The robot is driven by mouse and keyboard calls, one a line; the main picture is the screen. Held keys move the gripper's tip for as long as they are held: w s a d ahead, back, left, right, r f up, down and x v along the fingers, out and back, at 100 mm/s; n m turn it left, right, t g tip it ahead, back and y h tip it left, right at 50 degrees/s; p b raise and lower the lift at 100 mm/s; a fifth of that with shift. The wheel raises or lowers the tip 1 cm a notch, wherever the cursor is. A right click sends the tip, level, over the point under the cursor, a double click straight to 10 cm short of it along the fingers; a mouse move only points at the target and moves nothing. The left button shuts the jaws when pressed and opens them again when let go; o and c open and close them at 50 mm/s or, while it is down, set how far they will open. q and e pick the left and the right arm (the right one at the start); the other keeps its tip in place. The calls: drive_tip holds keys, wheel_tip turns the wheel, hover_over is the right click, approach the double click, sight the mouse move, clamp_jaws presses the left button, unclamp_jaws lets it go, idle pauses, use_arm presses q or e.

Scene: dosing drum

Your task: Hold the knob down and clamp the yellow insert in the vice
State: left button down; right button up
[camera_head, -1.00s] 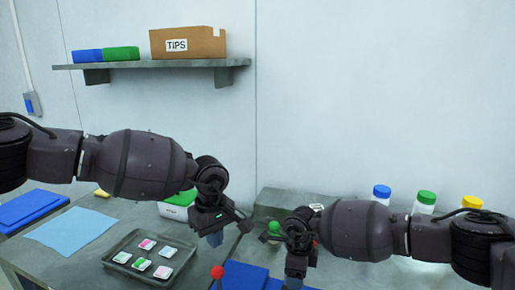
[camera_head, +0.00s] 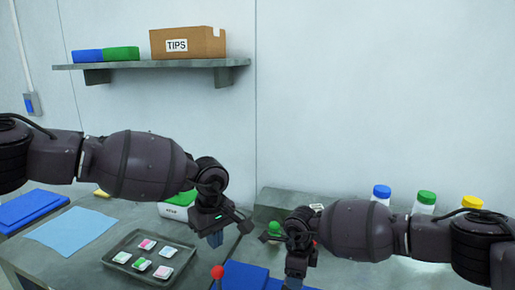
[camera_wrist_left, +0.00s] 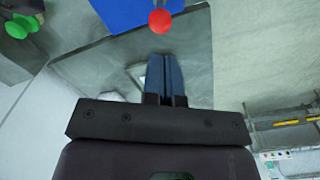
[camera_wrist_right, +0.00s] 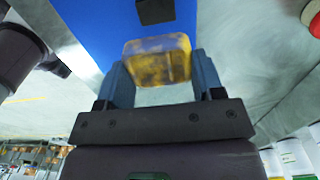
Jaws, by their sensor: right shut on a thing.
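The yellow insert (camera_wrist_right: 157,62) is a translucent block between the fingers of my right gripper (camera_wrist_right: 163,82) in the right wrist view. My right gripper (camera_head: 294,282) is shut on it, above a blue surface (camera_wrist_right: 90,28). My left gripper (camera_head: 214,238) is shut and empty; its fingers are together in the left wrist view (camera_wrist_left: 165,75). A red ball knob (camera_head: 218,271) on a stem stands below my left gripper in the head view. It also shows past the fingertips in the left wrist view (camera_wrist_left: 160,20), apart from them. The vice cannot be clearly made out.
A green knob (camera_head: 274,227) stands at the back, partly behind my right arm. A tray (camera_head: 112,262) with several coloured pieces lies on the left of the bench. Bottles with blue (camera_head: 381,191), green (camera_head: 426,197) and yellow (camera_head: 472,202) caps stand at the back right.

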sight(217, 267)
use_arm(q)
drive_tip(key=shift+f, duration=1.05)
drive_tip(key=shift+f, duration=0.15)
drive_tip(key=shift+f, duration=0.95)
drive_tip(key=shift+f, duration=1.1)
drive_tip(key=shift+s+f, duration=0.1)
drive_tip(key=shift+f, duration=3.3)
use_arm(e)
drive_tip(key=shift+f, duration=0.2)
